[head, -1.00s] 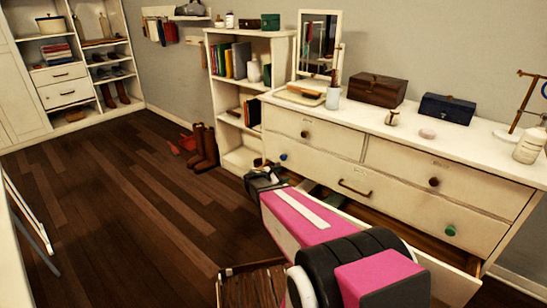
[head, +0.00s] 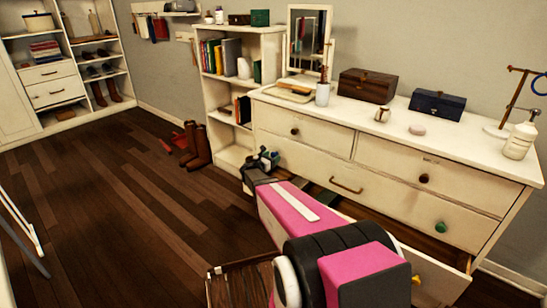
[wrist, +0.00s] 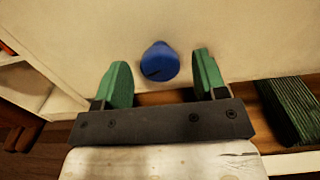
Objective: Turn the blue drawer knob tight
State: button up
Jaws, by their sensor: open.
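The blue drawer knob (wrist: 158,62) sits on the cream drawer front (wrist: 230,25). In the wrist view it shows between and just beyond the two green fingertips of my gripper (wrist: 161,70). The fingers are open, one on each side of the knob, with a visible gap to both. A dark mark shows on the lower part of the knob. In the head view my gripper (head: 268,160) is at the left end of the wide drawer of the white dresser (head: 300,152). There I cannot clearly tell the knob from the gripper.
A lower drawer (head: 440,278) stands pulled out under my arm. A green knob (head: 441,227) and a dark knob (head: 424,178) are on the right of the dresser. A bookshelf (head: 232,155) and brown boots (head: 198,150) stand to the left.

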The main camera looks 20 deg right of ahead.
jog(key=shift+x, duration=0.9)
jog(key=c, duration=0.9)
jog(key=shift+m, duration=0.4)
